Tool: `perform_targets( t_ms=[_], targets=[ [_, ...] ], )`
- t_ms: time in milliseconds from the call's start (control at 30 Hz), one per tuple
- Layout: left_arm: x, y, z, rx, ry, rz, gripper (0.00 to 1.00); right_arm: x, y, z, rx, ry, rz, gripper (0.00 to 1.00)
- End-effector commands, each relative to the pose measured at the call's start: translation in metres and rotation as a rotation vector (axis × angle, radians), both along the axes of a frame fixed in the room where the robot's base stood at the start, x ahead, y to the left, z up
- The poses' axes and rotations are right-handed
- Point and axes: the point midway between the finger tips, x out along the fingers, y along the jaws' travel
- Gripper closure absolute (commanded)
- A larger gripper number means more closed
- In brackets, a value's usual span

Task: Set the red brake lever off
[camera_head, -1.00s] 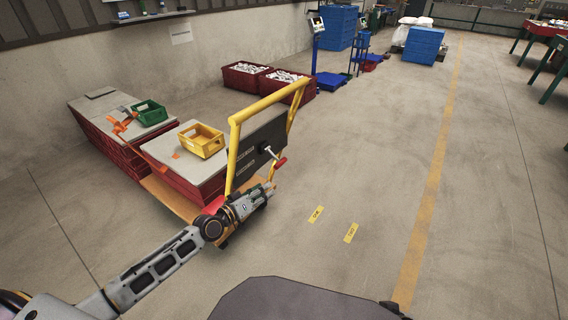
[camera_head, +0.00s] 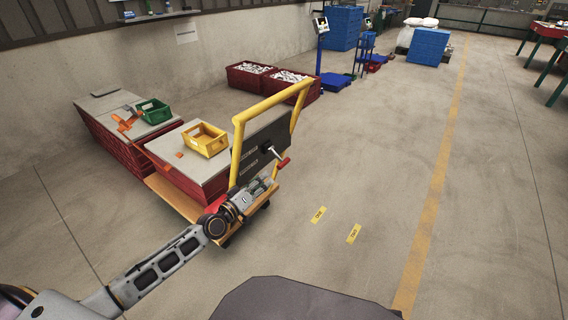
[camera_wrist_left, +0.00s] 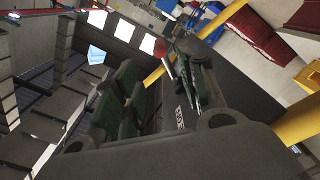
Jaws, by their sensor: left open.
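The red brake lever (camera_head: 283,162) sticks out from the black panel (camera_head: 250,158) of a cart with a yellow tube frame (camera_head: 237,152). My left gripper (camera_head: 268,184) is open, just below and left of the lever, close to the panel's lower edge, with no visible contact. In the left wrist view the open green-grey fingers (camera_wrist_left: 160,92) reach up beside the dark panel (camera_wrist_left: 245,88). My right gripper is out of view.
The cart's wooden deck (camera_head: 168,193) carries red crates (camera_head: 178,178) with a yellow bin (camera_head: 206,141). Another stack with a green bin (camera_head: 152,111) stands to the left. Two red crates of castings (camera_head: 290,80) stand by the wall. The floor to the right is clear.

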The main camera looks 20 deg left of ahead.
Motion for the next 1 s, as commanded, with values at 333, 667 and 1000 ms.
perform_targets(
  t_ms=[333,667,1000],
  targets=[
    [0.019,-0.007,0.000,-0.002,-0.001,0.000,0.59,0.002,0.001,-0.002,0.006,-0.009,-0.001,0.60],
    [0.044,-0.016,0.000,-0.001,0.000,0.001,0.59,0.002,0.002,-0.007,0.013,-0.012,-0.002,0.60],
    [0.070,-0.025,0.000,-0.001,-0.002,0.001,0.59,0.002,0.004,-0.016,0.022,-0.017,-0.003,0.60]
  ],
)
